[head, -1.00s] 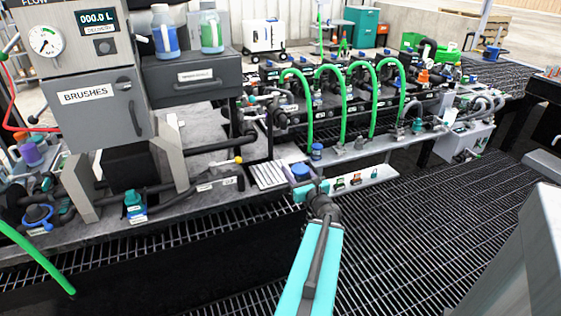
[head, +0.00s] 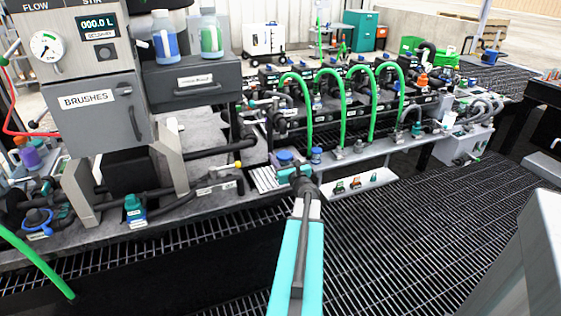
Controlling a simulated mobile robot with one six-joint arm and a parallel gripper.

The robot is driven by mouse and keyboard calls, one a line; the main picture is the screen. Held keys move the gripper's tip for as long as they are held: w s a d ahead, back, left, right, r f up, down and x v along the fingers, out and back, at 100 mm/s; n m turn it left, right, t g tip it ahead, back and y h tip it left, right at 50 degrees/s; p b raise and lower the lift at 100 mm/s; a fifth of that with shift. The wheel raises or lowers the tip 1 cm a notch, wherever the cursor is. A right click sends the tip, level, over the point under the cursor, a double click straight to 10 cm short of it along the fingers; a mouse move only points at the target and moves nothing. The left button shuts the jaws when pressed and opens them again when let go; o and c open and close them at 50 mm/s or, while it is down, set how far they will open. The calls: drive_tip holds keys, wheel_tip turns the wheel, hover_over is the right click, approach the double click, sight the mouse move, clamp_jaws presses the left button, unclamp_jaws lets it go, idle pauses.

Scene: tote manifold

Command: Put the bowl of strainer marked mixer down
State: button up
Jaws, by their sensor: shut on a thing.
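My gripper (head: 296,174) is at the end of my teal arm in the head view, at the front edge of the bench. It is shut on a blue round-topped piece (head: 285,157), which I take to be the strainer bowl. The bowl is above or at the right end of a pale slatted tray (head: 264,179); I cannot tell whether it touches the tray. My gripper hides its lower part. No strainer label reading mixer is legible.
A smaller blue-capped part (head: 316,155) stands just right of the bowl. A pale shelf (head: 345,194) with small coloured clips sticks out at the front right. Green hoses (head: 343,108) arch behind. A grey drawer box (head: 192,84) overhangs at the left.

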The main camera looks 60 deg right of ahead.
drive_tip(key=shift+x, duration=0.8)
drive_tip(key=shift+f, duration=0.1)
drive_tip(key=shift+f, duration=1.6)
drive_tip(key=shift+f+b, duration=0.2)
drive_tip(key=shift+b, duration=0.15)
drive_tip(key=o, duration=1.1)
drive_tip(key=shift+o, duration=0.2)
drive_tip(key=shift+s, duration=0.1)
drive_tip(key=shift+r, duration=0.25)
drive_tip(key=v, duration=1.2)
